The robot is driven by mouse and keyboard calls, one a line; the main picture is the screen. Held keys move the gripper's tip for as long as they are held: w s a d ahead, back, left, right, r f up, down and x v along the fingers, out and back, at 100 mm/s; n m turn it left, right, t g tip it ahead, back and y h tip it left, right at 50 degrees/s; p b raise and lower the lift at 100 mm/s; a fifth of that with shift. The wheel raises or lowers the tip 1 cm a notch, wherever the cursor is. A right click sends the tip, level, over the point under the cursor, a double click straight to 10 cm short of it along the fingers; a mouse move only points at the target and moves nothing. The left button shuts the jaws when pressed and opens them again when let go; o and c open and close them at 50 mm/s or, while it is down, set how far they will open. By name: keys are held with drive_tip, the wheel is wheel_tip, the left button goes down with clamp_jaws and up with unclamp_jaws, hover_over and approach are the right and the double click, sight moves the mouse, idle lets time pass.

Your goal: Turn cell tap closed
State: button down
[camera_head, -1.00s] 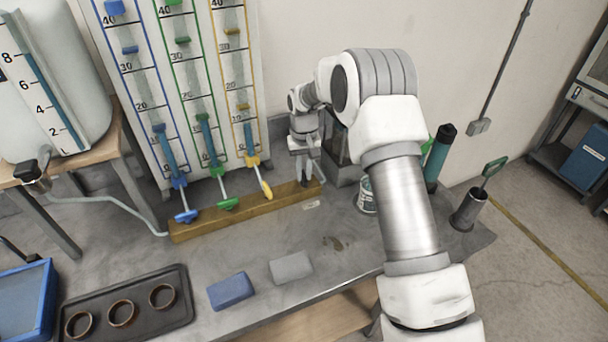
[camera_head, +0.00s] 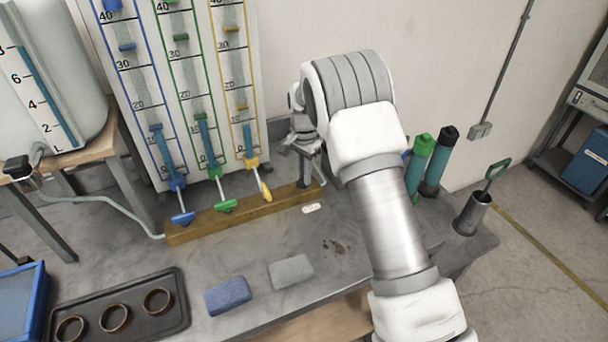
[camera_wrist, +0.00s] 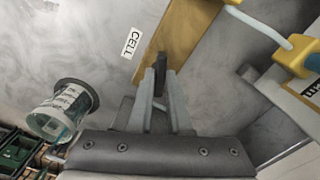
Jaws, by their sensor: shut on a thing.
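The cell tap shows in the wrist view as a small dark handle (camera_wrist: 160,64) at the end of the wooden beam (camera_wrist: 186,38), beside a white label (camera_wrist: 131,42) reading CELL. My gripper (camera_wrist: 163,88) has its two fingers shut on this handle, one on each side. In the head view my gripper (camera_head: 312,168) reaches down to the right end of the wooden beam (camera_head: 235,219), just behind the label (camera_head: 311,208). The fingers and wrist hide most of the tap there, and its exact angle is hard to tell.
Blue (camera_head: 182,218), green (camera_head: 227,205) and yellow (camera_head: 265,192) taps sit left along the beam, below the gauge board (camera_head: 150,90). A labelled clear cup (camera_wrist: 62,112) stands nearby. Blue (camera_head: 227,296) and grey (camera_head: 291,271) blocks lie in front. Two capped bottles (camera_head: 437,165) stand right.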

drive_tip(key=shift+m, duration=2.3)
drive_tip(key=c, duration=0.9)
unclamp_jaws()
drive_tip(key=shift+o, duration=0.2)
wheel_tip(320, 180, up, 18)
drive_tip(key=shift+f, duration=0.25)
